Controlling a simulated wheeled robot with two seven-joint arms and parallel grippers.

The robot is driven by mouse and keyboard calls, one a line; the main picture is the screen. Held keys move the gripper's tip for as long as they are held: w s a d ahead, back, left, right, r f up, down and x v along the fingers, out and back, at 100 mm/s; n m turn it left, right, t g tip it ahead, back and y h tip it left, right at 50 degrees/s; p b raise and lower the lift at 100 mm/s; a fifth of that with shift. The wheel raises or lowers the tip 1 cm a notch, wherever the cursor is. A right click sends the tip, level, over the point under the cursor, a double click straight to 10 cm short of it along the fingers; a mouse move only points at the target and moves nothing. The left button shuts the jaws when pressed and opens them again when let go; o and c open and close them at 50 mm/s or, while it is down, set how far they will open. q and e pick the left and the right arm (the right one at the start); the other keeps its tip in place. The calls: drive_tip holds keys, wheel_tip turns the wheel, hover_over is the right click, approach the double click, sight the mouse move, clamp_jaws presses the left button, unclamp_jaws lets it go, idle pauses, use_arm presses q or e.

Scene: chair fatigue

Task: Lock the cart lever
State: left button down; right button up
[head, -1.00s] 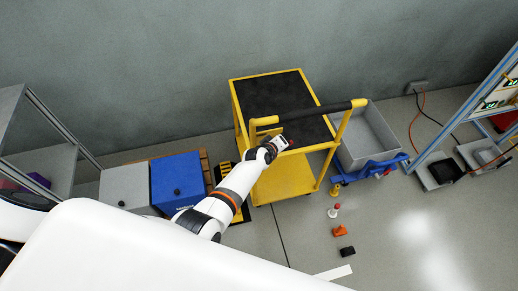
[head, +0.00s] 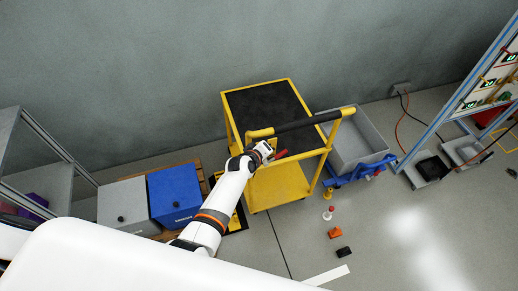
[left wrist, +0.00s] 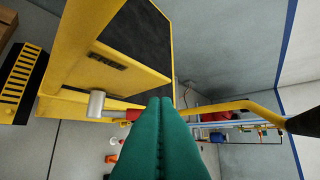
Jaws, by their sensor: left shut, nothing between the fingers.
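The yellow cart (head: 226,112) with a black top mat stands against the wall in the head view. A red lever (head: 280,155) shows at the cart's near side, below the black-gripped push bar (head: 305,122). My left gripper (head: 270,150) is beside the lever at its left end. In the left wrist view, the green fingers (left wrist: 160,112) are pressed together and empty. A silver cylinder (left wrist: 96,103) sits on the cart frame left of them, with a red part partly hidden behind the fingers. I cannot tell whether they touch it. My right gripper is out of view.
A grey bin (head: 362,143) on a blue dolly stands right of the cart. A blue box (head: 174,195) and a grey box (head: 124,203) stand left. Small coloured objects, including an orange one (head: 335,232), lie on the floor. A shelf rack (head: 440,110) is at right.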

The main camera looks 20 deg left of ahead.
use_arm(q)
drive_tip(key=s+r, duration=0.4)
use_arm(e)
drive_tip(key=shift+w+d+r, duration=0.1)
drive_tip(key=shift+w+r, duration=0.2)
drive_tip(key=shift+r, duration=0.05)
use_arm(q)
drive_tip(key=shift+d, duration=0.1)
